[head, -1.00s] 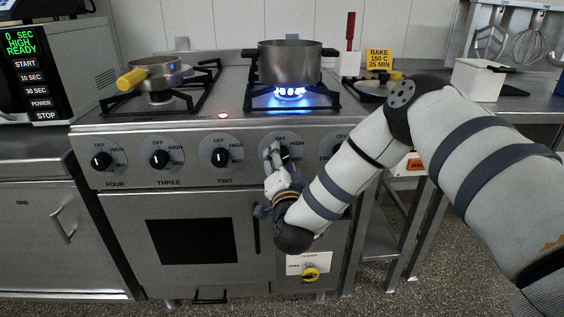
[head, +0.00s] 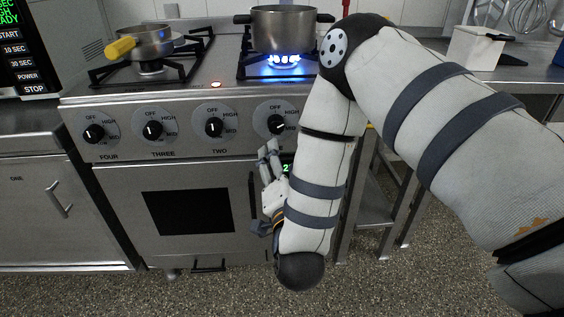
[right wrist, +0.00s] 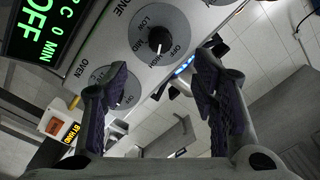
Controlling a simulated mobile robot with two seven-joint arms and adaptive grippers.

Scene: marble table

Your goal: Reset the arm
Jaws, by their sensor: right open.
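My right gripper (head: 268,151) is open and empty in the head view. It is just below the right-hand visible stove knob (head: 277,124), apart from it. In the right wrist view, the two fingers (right wrist: 163,95) stand spread apart, and a black knob (right wrist: 159,41) on a grey dial shows beyond them. My right arm hangs bent in front of the right side of the stove and hides part of its front. My left gripper is not in view.
A steel pot (head: 284,30) sits over a lit blue flame. A pan (head: 148,42) with a yellow handle sits on the left burner. The oven door (head: 187,212) is shut. A white container (head: 474,47) stands on the right counter. Floor in front is clear.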

